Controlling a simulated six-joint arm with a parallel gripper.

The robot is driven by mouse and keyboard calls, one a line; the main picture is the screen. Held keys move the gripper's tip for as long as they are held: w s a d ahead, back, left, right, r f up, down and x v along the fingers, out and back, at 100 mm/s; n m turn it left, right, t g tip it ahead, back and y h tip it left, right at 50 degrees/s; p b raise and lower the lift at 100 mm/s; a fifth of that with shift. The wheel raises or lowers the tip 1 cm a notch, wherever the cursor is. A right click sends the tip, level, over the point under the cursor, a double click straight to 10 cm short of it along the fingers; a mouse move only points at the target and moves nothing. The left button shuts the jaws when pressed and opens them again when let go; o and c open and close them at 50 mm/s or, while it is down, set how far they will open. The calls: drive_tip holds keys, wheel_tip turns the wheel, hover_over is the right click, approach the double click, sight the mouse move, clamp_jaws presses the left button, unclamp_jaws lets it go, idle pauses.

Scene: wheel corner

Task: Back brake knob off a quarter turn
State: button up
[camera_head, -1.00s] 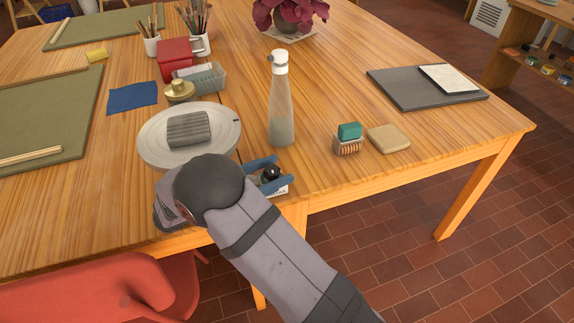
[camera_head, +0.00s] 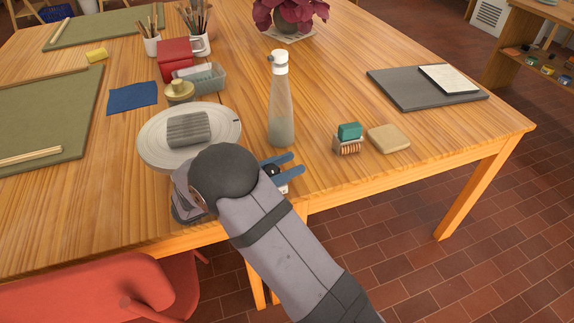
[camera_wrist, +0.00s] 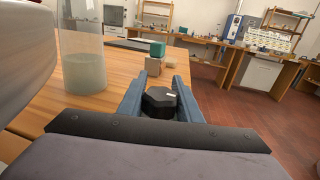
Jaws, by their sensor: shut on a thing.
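The brake knob (camera_wrist: 160,101) is black and faceted, with a small white mark on its top. In the wrist view it sits between the two blue fingers of my gripper (camera_wrist: 156,92), which is shut on it. In the head view the blue fingers (camera_head: 284,170) reach past my wrist at the table's front edge, and a dark bit of the knob (camera_head: 271,169) shows between them. The round grey wheel (camera_head: 160,150) stands just left, with a ribbed grey block (camera_head: 188,129) on it. My wrist hides most of the knob's mount.
A clear bottle (camera_head: 281,105) with a white cap stands close behind my fingers. A teal-topped wooden block (camera_head: 348,138) and a tan sponge (camera_head: 388,138) lie to the right. A red chair (camera_head: 100,290) is at the front left. The table's right front is mostly clear.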

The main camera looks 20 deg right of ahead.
drive_tip(key=shift+n+t+p, duration=0.3)
drive_tip(key=shift+t, duration=0.2)
